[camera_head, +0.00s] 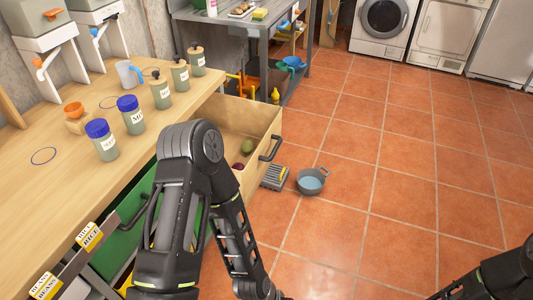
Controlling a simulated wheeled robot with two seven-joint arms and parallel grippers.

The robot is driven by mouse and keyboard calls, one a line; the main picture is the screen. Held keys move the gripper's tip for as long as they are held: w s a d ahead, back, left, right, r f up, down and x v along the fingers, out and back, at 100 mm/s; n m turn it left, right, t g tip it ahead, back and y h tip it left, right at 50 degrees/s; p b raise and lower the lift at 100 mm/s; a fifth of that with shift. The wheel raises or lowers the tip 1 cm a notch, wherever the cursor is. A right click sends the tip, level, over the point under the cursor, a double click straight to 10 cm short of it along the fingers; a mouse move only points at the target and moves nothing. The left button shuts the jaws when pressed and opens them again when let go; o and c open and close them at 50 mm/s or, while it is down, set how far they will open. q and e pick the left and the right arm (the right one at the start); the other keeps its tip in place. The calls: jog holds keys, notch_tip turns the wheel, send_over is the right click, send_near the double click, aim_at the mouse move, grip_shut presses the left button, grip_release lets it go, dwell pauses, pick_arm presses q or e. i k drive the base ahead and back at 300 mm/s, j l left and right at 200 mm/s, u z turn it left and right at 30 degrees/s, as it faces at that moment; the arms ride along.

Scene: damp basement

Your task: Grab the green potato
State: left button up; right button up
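The green potato (247,146) lies inside an open wooden drawer (268,131) that is pulled out from under the long counter. A dark reddish, round item (238,166) lies near it in the drawer, partly hidden by my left arm. My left arm rises in front of the drawer, bends at the elbow and runs down to the bottom edge; its fingers are not visible. Only part of my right arm shows at the bottom right corner, and its gripper is out of view.
The wooden counter (60,185) holds several labelled jars and a blue-grey mug (129,74). A grey bucket (311,181) and a slatted grey item (274,177) stand on the floor beside the drawer. A metal workbench (235,28) stands behind. The tiled floor at right is clear.

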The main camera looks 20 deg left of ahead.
aim_at(248, 145)
jog(key=i+l+u, duration=0.3)
jog(key=i+l, duration=0.2)
jog(key=i, duration=0.15)
jog(key=i+l+u, duration=0.3)
jog(key=i+l, duration=0.25)
jog(key=l, duration=0.15)
